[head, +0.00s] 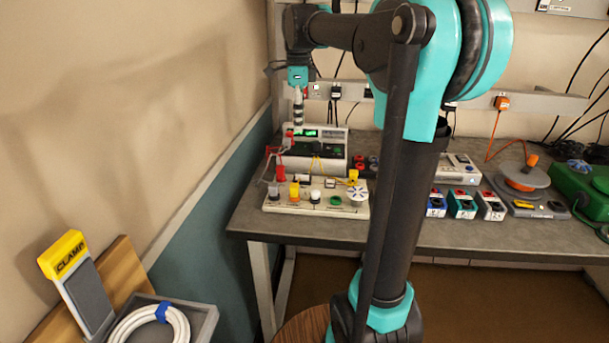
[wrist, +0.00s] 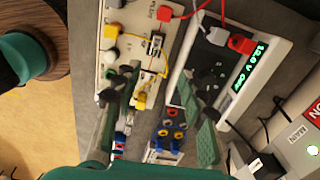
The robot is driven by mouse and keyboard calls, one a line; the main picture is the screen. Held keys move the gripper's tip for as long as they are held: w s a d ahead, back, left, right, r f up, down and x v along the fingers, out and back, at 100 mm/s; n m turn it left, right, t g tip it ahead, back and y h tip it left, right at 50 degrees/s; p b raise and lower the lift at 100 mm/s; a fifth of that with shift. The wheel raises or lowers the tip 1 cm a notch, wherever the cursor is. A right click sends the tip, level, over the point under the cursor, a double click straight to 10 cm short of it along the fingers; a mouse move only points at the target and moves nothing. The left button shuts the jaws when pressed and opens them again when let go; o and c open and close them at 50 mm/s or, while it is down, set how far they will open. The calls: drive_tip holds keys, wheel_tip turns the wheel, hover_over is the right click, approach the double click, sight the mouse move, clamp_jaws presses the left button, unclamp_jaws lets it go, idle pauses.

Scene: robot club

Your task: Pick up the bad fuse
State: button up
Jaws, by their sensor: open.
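A cream test board (head: 262,207) stands at the left end of the bench, with wires and small parts on it. It also shows in the wrist view (wrist: 104,70). A small black-and-white holder (wrist: 155,45) sits on the board and looks like a fuse holder. I cannot tell whether the bad fuse is in it. My gripper (head: 298,117) hangs pointing down above the back of the board area. In the wrist view, my gripper (wrist: 167,77) is open and empty, its fingers spread over the board edge and the power supply.
A power supply (wrist: 275,35) with a lit green display stands behind the board, with red and grey leads. A yellow wire (wrist: 142,95) loops at the board. Coloured modules (head: 462,205), a meter (head: 459,167) and a green case (head: 590,190) stand farther right. The bench front (head: 300,228) is clear.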

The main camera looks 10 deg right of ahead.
approach(299, 173)
drive_tip(key=shift+m, duration=0.3)
wheel_tip(299, 173, down, 9)
drive_tip(key=shift+r, duration=0.1)
idle(0.4)
drive_tip(key=shift+c, duration=0.4)
clamp_jaws()
